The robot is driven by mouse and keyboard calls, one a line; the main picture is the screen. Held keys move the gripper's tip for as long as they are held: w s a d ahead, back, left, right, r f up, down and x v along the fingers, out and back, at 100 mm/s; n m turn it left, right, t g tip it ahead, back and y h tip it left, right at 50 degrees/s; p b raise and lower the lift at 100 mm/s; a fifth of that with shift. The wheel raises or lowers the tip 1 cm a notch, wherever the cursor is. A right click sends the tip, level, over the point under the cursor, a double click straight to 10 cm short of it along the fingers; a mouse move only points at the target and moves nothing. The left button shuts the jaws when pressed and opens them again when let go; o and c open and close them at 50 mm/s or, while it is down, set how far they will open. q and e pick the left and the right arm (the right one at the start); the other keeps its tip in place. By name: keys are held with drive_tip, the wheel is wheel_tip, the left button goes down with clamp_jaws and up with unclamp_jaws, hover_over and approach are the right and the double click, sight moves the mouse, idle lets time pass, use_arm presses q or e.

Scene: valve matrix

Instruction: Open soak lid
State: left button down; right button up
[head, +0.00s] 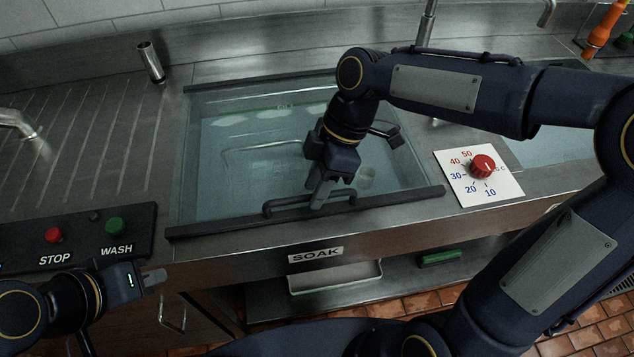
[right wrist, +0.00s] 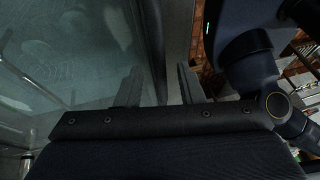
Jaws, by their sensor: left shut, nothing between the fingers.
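The soak lid is a clear pane with a dark front rail (head: 235,222) and a back rail, lying flat over the soak basin above the SOAK label (head: 316,254). Its dark bar handle (head: 283,206) is on the front rail. My right gripper (head: 320,196) points down at the handle. In the right wrist view my right gripper (right wrist: 158,88) has its fingers apart, with a dark bar (right wrist: 154,40) running between them; whether they touch it I cannot tell. My left gripper (head: 153,277) is shut and empty, low at the left, in front of the counter.
A control panel (head: 78,235) with a red STOP and green WASH button is at the left. A dial plate (head: 478,178) with a red knob (head: 483,166) is right of the lid. A metal cup (head: 151,62) stands behind. A shelf below holds a tray (head: 335,277) and green block (head: 439,258).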

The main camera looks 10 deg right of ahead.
drive_tip(key=shift+c, duration=0.4)
clamp_jaws()
